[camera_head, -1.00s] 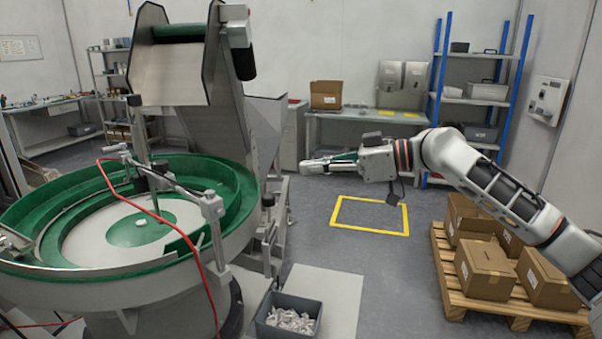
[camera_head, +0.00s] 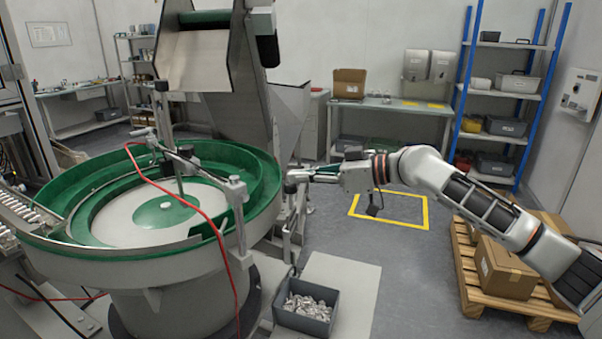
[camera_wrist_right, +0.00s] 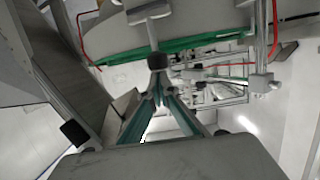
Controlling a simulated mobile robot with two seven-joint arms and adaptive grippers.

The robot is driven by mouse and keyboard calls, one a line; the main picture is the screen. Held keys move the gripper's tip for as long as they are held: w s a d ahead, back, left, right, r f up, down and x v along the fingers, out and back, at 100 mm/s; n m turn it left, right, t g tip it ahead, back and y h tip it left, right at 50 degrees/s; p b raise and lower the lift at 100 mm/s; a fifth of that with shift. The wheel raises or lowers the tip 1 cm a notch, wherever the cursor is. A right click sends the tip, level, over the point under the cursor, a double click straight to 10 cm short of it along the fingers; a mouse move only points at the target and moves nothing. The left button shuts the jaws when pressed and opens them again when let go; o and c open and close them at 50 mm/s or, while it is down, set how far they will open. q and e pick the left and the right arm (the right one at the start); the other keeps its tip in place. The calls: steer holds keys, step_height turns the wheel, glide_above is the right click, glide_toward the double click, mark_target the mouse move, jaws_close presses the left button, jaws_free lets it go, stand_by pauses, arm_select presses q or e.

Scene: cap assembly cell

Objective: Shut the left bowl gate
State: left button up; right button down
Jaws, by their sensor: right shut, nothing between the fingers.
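The feeder bowl (camera_head: 132,262) with green inner tracks stands at the left in the head view; its rim also shows in the wrist view (camera_wrist_right: 120,40). I cannot tell for sure which part is its gate. My right gripper (camera_head: 296,181) is just right of the bowl's rim, shut and empty. In the wrist view its teal fingers (camera_wrist_right: 158,92) meet at the tips. A grey T-shaped bar with a black knob (camera_wrist_right: 157,62) appears just beyond the tips; contact cannot be told. My left gripper is not in view.
A grey bin of small parts (camera_head: 306,308) sits below the gripper. A red hose (camera_head: 213,225) crosses the bowl, and a clamp post (camera_head: 238,215) stands at its rim. A pallet with boxes (camera_head: 500,270) is at the right. Floor inside the yellow outline (camera_head: 420,226) is clear.

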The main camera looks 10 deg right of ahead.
step_height(320, 180, down, 6)
steer(key=b, duration=0.3)
steer(key=v, duration=1.2)
steer(key=shift+r, duration=0.3)
